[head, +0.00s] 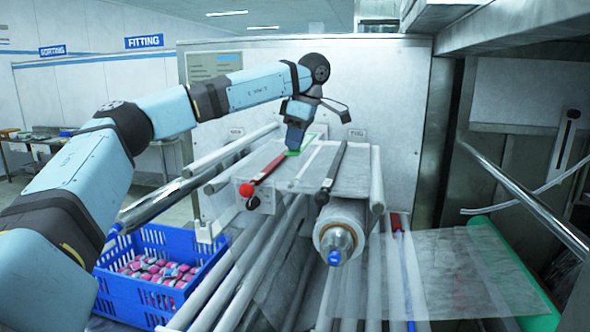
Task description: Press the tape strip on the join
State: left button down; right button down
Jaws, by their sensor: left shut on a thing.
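My left gripper (295,136) reaches down to the far part of a pale splice table (349,170). It is shut at a green tape strip (307,143) that lies at or just above the table surface. The fingertips and the strip's near end are partly hidden by the gripper body. I cannot tell whether the strip touches the film, and the join itself is not clear at this size. A red bar with a red knob (246,190) and a dark bar with a black knob (321,198) lie along the table on either side. My right gripper is not in view.
A roll of clear film (340,222) sits below the table's front. Clear film (450,265) stretches right to a green roller (520,275). Several metal rollers lie at the left, above a blue crate (150,305) of small pink packs. A pale machine panel (385,85) stands behind.

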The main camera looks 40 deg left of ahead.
pick_arm(q)
notch_tip(320, 180, down, 3)
jog(key=shift+s+d+r, duration=0.1)
notch_tip(320, 180, down, 4)
jog(key=shift+f, duration=0.25)
dwell(0.4)
jog(key=c, duration=1.3)
grip_release()
jog(key=shift+f, duration=0.15)
